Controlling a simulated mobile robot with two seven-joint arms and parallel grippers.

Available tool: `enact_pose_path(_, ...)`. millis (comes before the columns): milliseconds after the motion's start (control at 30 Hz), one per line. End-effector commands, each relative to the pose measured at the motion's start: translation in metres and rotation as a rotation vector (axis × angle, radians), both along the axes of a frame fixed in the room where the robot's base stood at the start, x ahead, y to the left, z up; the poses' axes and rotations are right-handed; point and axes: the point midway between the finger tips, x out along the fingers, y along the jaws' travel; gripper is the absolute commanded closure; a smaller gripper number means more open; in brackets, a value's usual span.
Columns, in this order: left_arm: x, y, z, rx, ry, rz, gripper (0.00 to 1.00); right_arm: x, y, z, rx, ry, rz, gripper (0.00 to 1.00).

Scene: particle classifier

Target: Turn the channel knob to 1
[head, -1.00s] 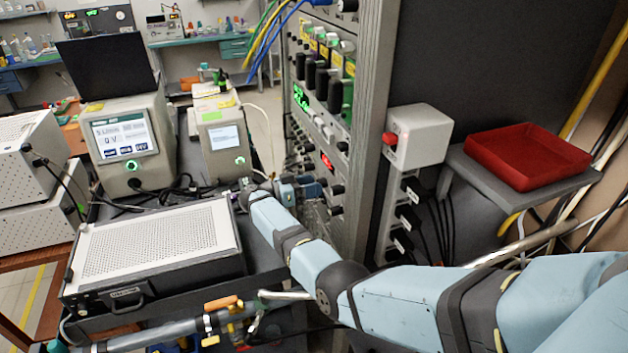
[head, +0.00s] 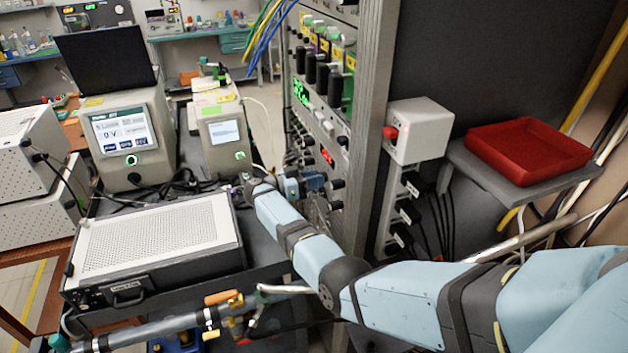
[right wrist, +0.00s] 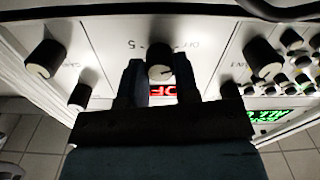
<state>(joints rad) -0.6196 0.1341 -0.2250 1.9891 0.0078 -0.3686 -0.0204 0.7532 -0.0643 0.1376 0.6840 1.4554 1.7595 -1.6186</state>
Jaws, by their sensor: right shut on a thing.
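In the right wrist view, a dark round knob (right wrist: 160,62) with a pale face stands on the white panel. A "5" mark is to its upper left, and small lettering that looks like "OFF" is to its upper right. My right gripper (right wrist: 160,80) has one finger on each side of the knob and is shut on it. A red display (right wrist: 163,91) shows between the fingers, its text partly hidden. Where the knob's pointer points is too small to read surely. In the head view, my right gripper (head: 314,182) is at the rack's front panel, with the knob hidden. My left gripper is out of view.
Other knobs stand close by, at left (right wrist: 45,58) and right (right wrist: 262,58) of the gripper. In the head view, a perforated instrument (head: 160,238) lies left of my right arm. A grey box with a red button (head: 420,132) and a red tray (head: 535,153) are right of the rack.

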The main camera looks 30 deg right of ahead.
Motion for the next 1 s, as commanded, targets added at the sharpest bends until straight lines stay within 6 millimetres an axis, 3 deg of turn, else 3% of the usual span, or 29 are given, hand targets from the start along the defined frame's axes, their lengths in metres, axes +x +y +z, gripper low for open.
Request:
enact_pose_path(433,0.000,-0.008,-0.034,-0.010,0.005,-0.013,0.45,0.000,0.001,-0.006,-0.072,-0.311,-0.001,0.95)
enact_pose_path(1000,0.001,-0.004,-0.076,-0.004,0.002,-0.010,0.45,-0.001,0.001,-0.003,-0.159,-0.668,-0.001,0.95)
